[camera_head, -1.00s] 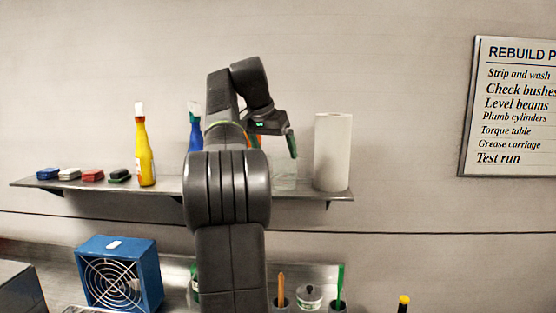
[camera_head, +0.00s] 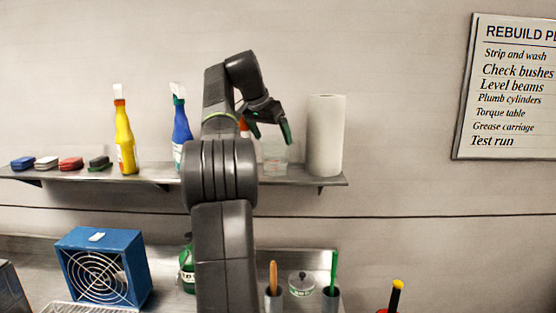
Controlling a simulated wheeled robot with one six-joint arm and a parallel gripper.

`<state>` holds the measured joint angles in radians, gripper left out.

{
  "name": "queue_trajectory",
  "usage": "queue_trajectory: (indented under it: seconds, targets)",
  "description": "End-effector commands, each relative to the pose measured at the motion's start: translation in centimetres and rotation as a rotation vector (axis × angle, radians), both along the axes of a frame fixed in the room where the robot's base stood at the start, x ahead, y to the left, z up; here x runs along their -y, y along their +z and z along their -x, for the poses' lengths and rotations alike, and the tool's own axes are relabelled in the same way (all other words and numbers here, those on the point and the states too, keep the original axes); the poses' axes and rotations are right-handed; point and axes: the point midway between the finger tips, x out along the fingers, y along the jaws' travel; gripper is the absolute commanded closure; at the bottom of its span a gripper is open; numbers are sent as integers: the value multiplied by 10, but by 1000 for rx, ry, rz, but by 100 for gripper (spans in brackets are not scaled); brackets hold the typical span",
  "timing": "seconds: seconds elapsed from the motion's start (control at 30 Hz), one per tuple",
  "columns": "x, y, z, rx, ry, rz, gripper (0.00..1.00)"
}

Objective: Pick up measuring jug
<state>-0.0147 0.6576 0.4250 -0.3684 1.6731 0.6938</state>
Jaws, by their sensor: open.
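The measuring jug (camera_head: 274,160) is a clear, see-through vessel on the wall shelf (camera_head: 325,181), just left of a white paper roll. Its left side is partly hidden by my arm. My gripper (camera_head: 270,136) is open, with its dark, green-edged fingers pointing down at the jug's upper part. One finger shows at the left of the jug and one at its right. I cannot tell whether the fingers touch the jug or stand in front of it.
The paper roll (camera_head: 325,135) stands close right of my gripper. A blue bottle (camera_head: 181,133) and a yellow bottle (camera_head: 125,137) stand left on the shelf, with several sponges. Below are a blue fan box (camera_head: 103,268), a small glass jar (camera_head: 301,284) and cups with tools.

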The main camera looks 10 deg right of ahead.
Motion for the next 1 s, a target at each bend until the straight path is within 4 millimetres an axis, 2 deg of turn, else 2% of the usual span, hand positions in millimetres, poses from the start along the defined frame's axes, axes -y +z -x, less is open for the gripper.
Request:
queue_trajectory:
  seconds: [0.3, 0.63, 0.83, 0.87, 1.0]
  targets:
    - [16, -38, -12, -2, 0, 0, 8]
    - [19, -45, -15, 0, 1, 0, 8]
    - [19, -45, -15, 0, 1, 0, 47]
    - [19, -44, -15, 1, 0, 0, 51]
    - [19, -44, -15, 1, 1, 0, 51]
